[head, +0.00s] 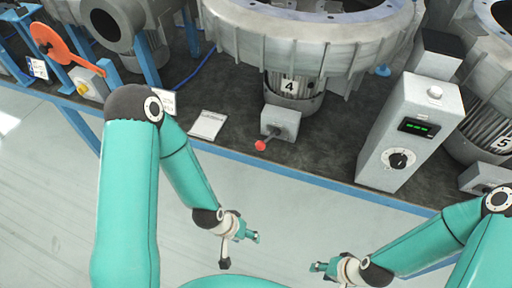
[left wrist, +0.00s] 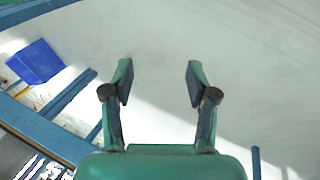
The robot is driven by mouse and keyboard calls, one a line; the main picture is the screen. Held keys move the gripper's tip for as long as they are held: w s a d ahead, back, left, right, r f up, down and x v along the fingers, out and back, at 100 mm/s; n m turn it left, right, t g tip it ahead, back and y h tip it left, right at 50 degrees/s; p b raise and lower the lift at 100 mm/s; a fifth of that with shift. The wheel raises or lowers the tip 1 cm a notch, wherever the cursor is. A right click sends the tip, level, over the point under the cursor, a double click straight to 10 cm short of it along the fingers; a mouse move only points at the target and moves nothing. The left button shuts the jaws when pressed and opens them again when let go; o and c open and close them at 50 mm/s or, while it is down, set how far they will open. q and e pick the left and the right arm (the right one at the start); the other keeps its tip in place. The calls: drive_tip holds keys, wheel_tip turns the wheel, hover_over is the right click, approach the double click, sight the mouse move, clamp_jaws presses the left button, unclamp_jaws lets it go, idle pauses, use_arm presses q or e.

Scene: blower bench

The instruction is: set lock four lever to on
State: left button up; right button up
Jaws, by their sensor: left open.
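The lock four lever (head: 262,145) shows in the head view as a short lever with a red knob. It sticks out toward the front from a small grey box (head: 281,122) below the motor labelled 4 (head: 289,86). My left gripper (head: 240,250) is open and empty in front of the bench, below and apart from the red knob. In the left wrist view my left gripper (left wrist: 159,72) has its two fingers spread over bare floor. My right gripper (head: 322,270) is at the bottom, away from the lever; its finger gap is unclear.
A grey control box (head: 408,130) with a green display and dial stands right of the lever. A white paper (head: 208,124) lies left of it. The blue bench edge (head: 320,182) runs below. An orange lever (head: 65,45) is far left.

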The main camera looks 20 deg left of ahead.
use_arm(q)
drive_tip(key=w+a+t+b, duration=0.2)
drive_tip(key=w+t+b, duration=0.2)
drive_tip(key=w+b, duration=0.5)
drive_tip(key=m+t+b, duration=0.3)
drive_tip(key=t+b, duration=0.9)
drive_tip(key=b, duration=1.5)
approach(260, 146)
drive_tip(key=shift+h, duration=0.4)
drive_tip(key=x, duration=0.3)
drive_tip(key=f+b+x, duration=0.1)
drive_tip(key=x, duration=0.7)
drive_tip(key=shift+a+f, duration=0.4)
drive_tip(key=shift+a, duration=0.05)
